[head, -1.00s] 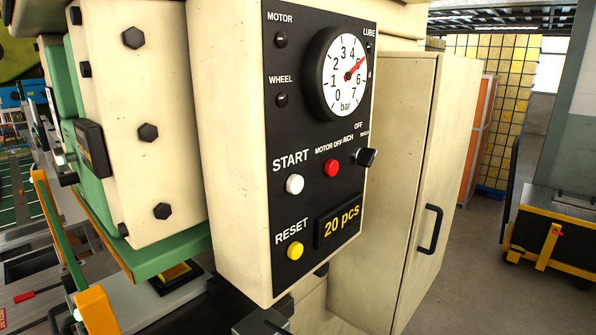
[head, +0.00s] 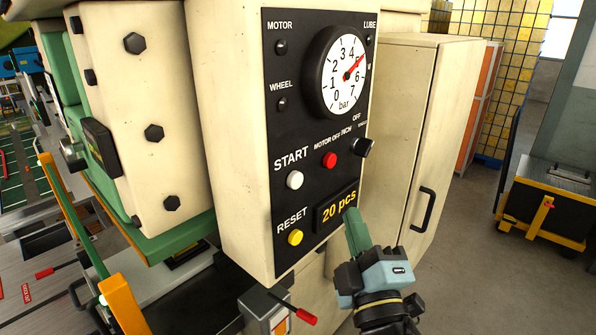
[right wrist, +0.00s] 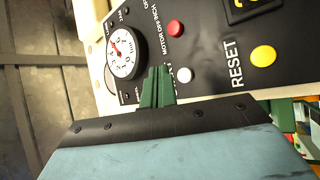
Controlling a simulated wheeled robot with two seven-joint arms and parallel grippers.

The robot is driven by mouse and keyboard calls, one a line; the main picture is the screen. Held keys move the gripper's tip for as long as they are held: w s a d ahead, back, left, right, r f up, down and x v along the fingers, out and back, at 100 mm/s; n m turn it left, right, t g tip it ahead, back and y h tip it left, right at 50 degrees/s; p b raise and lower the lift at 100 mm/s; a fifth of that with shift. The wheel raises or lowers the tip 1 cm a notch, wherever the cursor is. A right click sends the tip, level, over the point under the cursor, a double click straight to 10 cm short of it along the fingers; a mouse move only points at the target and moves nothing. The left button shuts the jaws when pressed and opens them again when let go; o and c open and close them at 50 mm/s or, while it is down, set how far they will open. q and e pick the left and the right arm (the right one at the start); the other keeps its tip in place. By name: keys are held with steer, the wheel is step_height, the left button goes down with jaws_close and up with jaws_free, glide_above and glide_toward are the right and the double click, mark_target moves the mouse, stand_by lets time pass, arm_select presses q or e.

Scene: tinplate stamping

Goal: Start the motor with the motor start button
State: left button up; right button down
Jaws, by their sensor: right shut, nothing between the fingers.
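The white START button (head: 294,180) sits on the black control panel (head: 311,195) of the cream press housing. It also shows in the right wrist view (right wrist: 184,75), just right of my fingertips. The red MOTOR OFF button (head: 329,160) is up and right of it, and the yellow RESET button (head: 295,237) is below. The MOTOR lamp (head: 282,47) looks dark. My right gripper (head: 353,222) is shut and empty, its green fingers pointing up near the panel's lower right corner, beside the "20 pcs" display (head: 336,208). My left gripper is not in view.
A pressure gauge (head: 345,74) and a black selector knob (head: 363,147) stick out from the panel. A red-handled lever (head: 305,316) stands below the housing. A cream cabinet (head: 410,120) is behind on the right. Floor on the right is partly clear, with a cart (head: 548,205).

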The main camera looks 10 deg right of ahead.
mark_target(295, 180)
steer(key=shift+s+d+r+t, duration=0.1)
steer(key=shift+s+r+t, duration=0.1)
steer(key=shift+r, duration=0.35)
steer(key=shift+s+d+r+t, duration=0.1)
steer(key=shift+s+r, duration=0.1)
steer(key=shift+r, duration=0.3)
steer(key=w+a+b, duration=0.1)
steer(key=w+a, duration=0.4)
steer(key=w, duration=0.2)
steer(key=shift+a, duration=0.2)
steer(key=shift+w, duration=0.1)
stand_by(1.4)
steer(key=shift+w+a+b, duration=0.25)
steer(key=shift+b, duration=0.1)
